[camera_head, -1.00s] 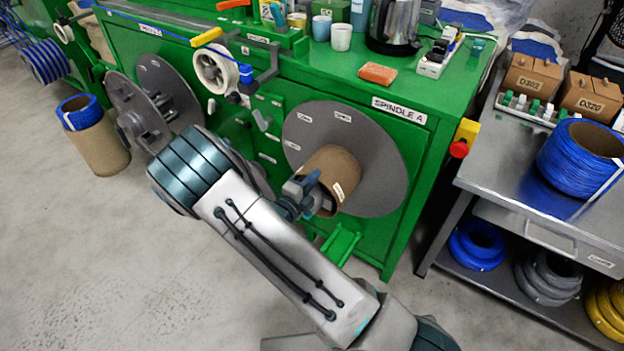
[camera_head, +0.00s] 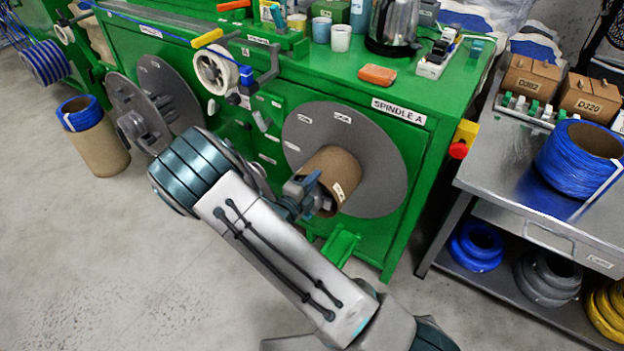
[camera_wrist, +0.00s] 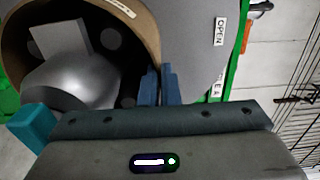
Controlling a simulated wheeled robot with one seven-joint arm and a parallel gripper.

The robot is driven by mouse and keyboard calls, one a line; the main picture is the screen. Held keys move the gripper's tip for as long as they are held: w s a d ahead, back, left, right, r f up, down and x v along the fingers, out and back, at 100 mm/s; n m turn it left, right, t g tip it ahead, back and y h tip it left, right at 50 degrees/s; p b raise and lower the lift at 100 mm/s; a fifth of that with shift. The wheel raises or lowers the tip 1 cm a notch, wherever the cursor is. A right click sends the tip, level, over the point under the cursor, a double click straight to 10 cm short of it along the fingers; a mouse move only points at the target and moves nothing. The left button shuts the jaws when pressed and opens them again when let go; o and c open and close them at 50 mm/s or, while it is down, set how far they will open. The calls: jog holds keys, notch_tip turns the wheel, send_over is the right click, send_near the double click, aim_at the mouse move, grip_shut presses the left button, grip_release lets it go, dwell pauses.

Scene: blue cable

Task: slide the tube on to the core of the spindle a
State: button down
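The brown cardboard tube (camera_head: 340,168) lies around the core of spindle A, its far end at or close to the grey round flange (camera_head: 382,160). In the wrist view the tube's rim (camera_wrist: 146,22) curves around the grey metal core (camera_wrist: 88,84), which shows inside its mouth. My gripper (camera_head: 306,186) is at the tube's near rim, on its left side. In the wrist view its two blue fingers (camera_wrist: 160,72) are close together with the tube's wall between them. Whether the tube's far end touches the flange is hard to tell.
The green machine (camera_head: 440,130) carries the "SPINDLE A" label above the flange. A red stop button (camera_head: 459,150) sits at its right corner. A metal cart (camera_head: 500,165) with cable coils stands right. Another tube with blue cable (camera_head: 95,140) stands on the floor left. The floor in front is clear.

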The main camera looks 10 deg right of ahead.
jog(key=shift+d+f, duration=0.25)
jog(key=shift+f, duration=0.2)
dwell(0.5)
jog(key=c, duration=1.6)
grip_release()
jog(key=shift+w+d, duration=0.2)
jog(key=o, duration=0.4)
jog(key=shift+s+a, duration=0.15)
jog(key=shift+a, duration=0.1)
jog(key=shift+a+f, duration=0.1)
jog(key=shift+a, duration=0.1)
jog(key=shift+c, duration=0.3)
jog(key=shift+f, duration=0.3)
jog(key=shift+c, duration=1.1)
jog(key=shift+s+a+p, duration=0.45)
jog(key=shift+s+p, duration=0.05)
jog(key=shift+s, duration=0.1)
